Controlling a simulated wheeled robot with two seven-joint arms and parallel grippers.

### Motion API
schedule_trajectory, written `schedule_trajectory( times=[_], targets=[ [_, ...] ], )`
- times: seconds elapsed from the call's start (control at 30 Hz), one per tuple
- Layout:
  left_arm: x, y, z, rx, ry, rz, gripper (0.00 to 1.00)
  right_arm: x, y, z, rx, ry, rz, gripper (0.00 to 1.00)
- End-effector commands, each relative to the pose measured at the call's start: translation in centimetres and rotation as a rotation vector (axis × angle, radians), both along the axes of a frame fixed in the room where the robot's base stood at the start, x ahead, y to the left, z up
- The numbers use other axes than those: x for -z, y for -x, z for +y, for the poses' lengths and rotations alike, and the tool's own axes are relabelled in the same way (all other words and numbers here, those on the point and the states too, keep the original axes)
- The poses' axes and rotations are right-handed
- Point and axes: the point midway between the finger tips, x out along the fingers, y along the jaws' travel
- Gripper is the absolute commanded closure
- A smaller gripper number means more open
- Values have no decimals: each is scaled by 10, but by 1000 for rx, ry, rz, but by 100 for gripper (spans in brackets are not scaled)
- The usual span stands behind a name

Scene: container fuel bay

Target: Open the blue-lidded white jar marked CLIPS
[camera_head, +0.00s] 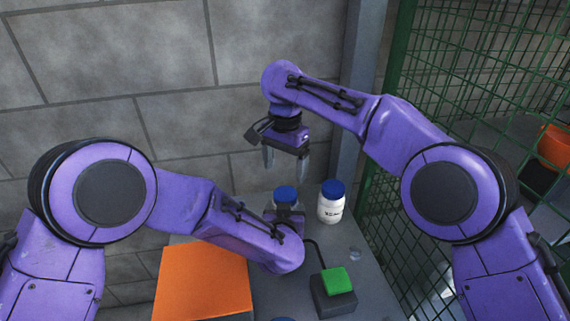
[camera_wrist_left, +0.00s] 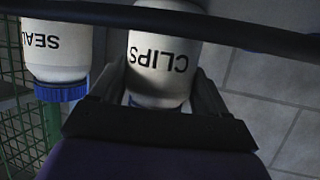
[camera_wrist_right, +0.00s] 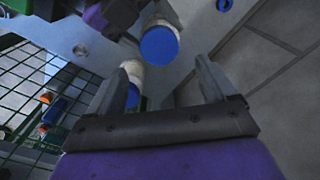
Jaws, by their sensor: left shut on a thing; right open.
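The white jar marked CLIPS (camera_wrist_left: 165,50) stands between the fingers of my left gripper (camera_head: 286,211), which is shut on its body. Its blue lid (camera_head: 286,194) shows above the gripper in the head view and also in the right wrist view (camera_wrist_right: 160,46). My right gripper (camera_head: 286,163) is open and empty, pointing down above the CLIPS jar and apart from the lid. In the right wrist view, the lid lies beyond the fingertips, between them and towards the top. The lid appears to be on the jar.
A second blue-lidded white jar (camera_head: 331,206), its label starting SEAL in the left wrist view (camera_wrist_left: 57,45), stands close on the right. A green-topped box (camera_head: 334,283) and an orange box (camera_head: 203,279) are nearer. A green mesh fence (camera_head: 440,90) bounds the right, a block wall (camera_head: 110,60) the back.

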Motion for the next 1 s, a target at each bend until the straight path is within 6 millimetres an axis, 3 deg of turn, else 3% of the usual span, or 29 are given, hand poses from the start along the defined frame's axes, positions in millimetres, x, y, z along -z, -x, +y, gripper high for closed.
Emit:
schedule_trajectory(
  times=[0.4, 0.57, 0.8, 0.97, 1.0],
  targets=[
    [0, 0, 0, 0, 0, 0, 100, 66, 1, -2, -3, 9, 4, 16],
    [0, 0, 0, 0, 0, 0, 100, 78, 0, -2, -3, 7, 1, 16],
    [0, 0, 0, 0, 0, 1, 100, 79, 0, -1, -2, 7, 1, 16],
    [0, 0, 0, 0, 0, 1, 100, 79, 0, -1, -2, 7, 1, 68],
    [0, 0, 0, 0, 0, 1, 100, 79, 0, -1, -2, 7, 1, 74]
  ],
)
